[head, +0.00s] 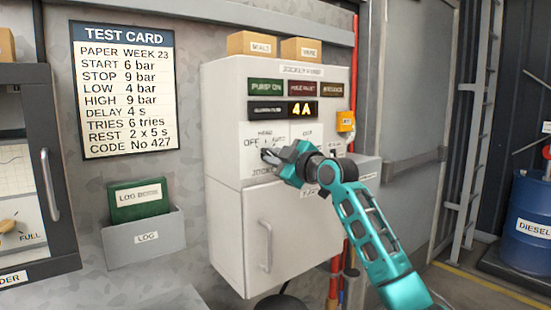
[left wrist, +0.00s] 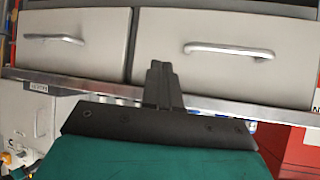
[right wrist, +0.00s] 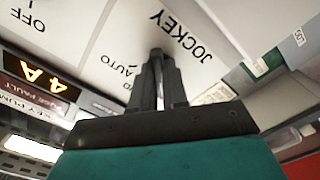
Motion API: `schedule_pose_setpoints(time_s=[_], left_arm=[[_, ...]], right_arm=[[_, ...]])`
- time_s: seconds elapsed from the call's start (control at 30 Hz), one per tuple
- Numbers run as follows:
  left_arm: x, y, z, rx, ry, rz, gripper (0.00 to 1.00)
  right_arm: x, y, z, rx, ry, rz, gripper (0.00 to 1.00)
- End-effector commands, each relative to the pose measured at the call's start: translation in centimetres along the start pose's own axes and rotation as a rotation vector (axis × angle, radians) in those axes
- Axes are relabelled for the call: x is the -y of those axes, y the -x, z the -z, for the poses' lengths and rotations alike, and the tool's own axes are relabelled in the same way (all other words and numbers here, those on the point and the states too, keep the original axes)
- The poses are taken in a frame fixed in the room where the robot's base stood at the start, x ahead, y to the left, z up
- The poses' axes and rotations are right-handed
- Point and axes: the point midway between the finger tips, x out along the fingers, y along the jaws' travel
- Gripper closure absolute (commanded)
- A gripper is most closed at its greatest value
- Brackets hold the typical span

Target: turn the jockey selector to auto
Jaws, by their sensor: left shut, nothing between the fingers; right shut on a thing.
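The jockey selector (right wrist: 156,51) is a small dark knob on the pale grey jockey pump panel (head: 227,110). OFF is printed to its left and AUTO to its right in the head view, with JOCKEY below. My right gripper (head: 268,155) is shut on the knob; in the right wrist view its fingertips (right wrist: 157,62) meet it beside the AUTO and JOCKEY lettering. The fingers mostly hide the knob, so I cannot tell which way it points. My left gripper (left wrist: 159,70) is shut and empty, in front of grey drawers.
A display (head: 302,109) reads 4A, below several lamp labels. A second switch labelled OFF (head: 306,134) is right of the selector, partly behind my right gripper. A cabinet door with a handle (head: 265,245) is below. A test card (head: 124,90) and log holder (head: 145,240) are on the left wall.

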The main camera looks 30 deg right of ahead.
Motion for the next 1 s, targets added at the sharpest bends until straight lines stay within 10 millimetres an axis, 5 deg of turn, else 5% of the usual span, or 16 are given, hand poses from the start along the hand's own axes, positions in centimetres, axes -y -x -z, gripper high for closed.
schedule_pose_setpoints(time_s=[0.37, 1.0], left_arm=[[-0.05, 0.14, -0.27, 0.006, 0.001, -0.001, 1.00], [-0.04, 0.14, -0.27, 0.006, 0.001, 0.000, 1.00]], right_arm=[[-0.03, 0.01, 0.01, 0.000, -0.169, -0.002, 1.00], [0.04, 0.00, 0.08, -0.002, -0.769, -0.002, 1.00]])
